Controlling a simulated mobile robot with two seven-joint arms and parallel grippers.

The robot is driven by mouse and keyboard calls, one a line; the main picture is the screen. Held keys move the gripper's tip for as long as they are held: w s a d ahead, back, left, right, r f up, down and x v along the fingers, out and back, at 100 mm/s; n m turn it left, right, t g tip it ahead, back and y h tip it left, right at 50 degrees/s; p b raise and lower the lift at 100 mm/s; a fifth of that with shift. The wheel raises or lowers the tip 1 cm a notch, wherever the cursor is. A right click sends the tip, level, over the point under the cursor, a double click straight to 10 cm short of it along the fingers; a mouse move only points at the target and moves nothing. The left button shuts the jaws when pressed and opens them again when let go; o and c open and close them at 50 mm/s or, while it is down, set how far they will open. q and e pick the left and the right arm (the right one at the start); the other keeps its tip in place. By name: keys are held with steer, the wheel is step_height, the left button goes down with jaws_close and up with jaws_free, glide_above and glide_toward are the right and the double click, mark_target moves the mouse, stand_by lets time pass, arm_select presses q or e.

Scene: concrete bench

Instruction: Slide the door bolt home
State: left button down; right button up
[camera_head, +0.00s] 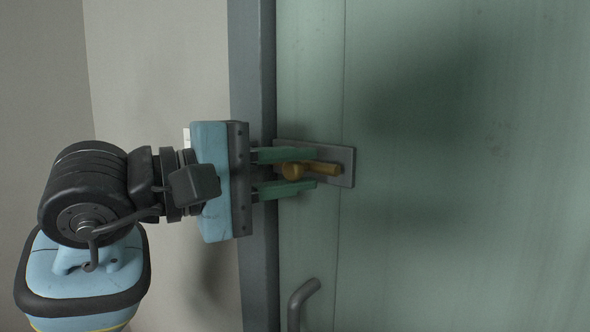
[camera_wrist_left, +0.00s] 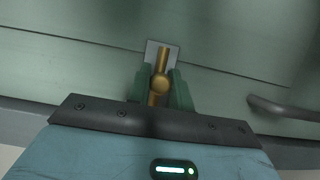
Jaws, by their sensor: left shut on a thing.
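The brass door bolt (camera_head: 325,168) with its round knob sits on a grey metal plate (camera_head: 346,158) on the green door. My left gripper (camera_head: 315,169) reaches in from the left, with one green finger above the knob and one below it. In the left wrist view the brass bolt (camera_wrist_left: 161,84) lies between the two green fingers of the gripper (camera_wrist_left: 161,80), which are shut on its knob. The bolt's left end is hidden behind the gripper. My right gripper is in neither view.
The green door (camera_head: 460,220) fills the right side. A grey door frame (camera_head: 256,290) runs down its left edge beside a pale wall (camera_head: 160,60). A grey door handle (camera_head: 300,300) sticks out below the bolt; it also shows in the left wrist view (camera_wrist_left: 280,108).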

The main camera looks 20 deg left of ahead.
arm_select(q)
steer(key=a, duration=0.1)
steer(key=w+a, duration=0.1)
steer(key=a, duration=0.1)
steer(key=shift+w+a, duration=0.15)
steer(key=shift+a, duration=0.15)
steer(key=c, duration=1.3)
jaws_free()
steer(key=shift+b, duration=0.3)
steer(key=shift+b+v, duration=0.7)
steer(key=shift+v, duration=3.2)
